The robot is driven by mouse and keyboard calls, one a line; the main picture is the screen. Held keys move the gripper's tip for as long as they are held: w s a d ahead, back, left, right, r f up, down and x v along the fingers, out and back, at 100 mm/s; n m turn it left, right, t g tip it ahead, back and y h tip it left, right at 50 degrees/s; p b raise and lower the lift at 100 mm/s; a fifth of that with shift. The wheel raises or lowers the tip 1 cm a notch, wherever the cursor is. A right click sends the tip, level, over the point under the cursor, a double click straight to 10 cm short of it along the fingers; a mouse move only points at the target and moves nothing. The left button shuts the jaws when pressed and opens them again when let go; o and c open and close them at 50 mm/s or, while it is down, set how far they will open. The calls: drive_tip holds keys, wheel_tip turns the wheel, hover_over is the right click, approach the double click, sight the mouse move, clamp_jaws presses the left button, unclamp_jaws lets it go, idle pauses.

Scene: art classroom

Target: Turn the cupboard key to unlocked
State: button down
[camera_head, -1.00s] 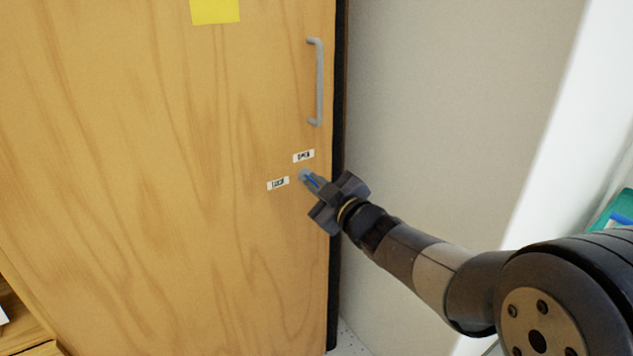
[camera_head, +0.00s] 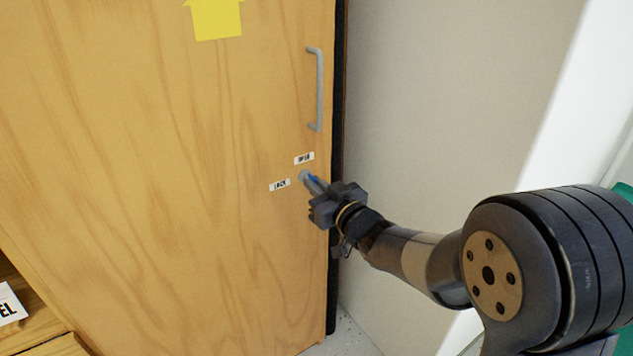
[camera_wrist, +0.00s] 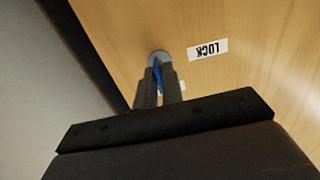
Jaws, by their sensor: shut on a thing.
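The wooden cupboard door (camera_head: 150,200) fills the left and middle of the head view. Its round grey lock (camera_head: 304,176) is near the right edge, with an upper label (camera_head: 304,158) that seems to read OPEN and a LOCK label (camera_head: 280,185) to its left. The LOCK label (camera_wrist: 208,49) looks upside down in the wrist view. My gripper (camera_head: 315,184) is at the lock, its fingers shut on the blue key (camera_wrist: 158,75). The fingers (camera_wrist: 159,85) hide much of the key, so I cannot tell its exact angle.
A grey vertical handle (camera_head: 319,90) stands out from the door above the lock. A yellow arrow-shaped note (camera_head: 216,18) is higher up. A pale wall (camera_head: 430,110) is right of the cupboard. A wooden shelf (camera_head: 25,335) is at lower left.

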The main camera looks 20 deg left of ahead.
idle(0.3)
drive_tip(key=c, duration=1.6)
unclamp_jaws()
drive_tip(key=p+v, duration=0.1)
drive_tip(key=v, duration=1)
drive_tip(key=shift+a, duration=0.1)
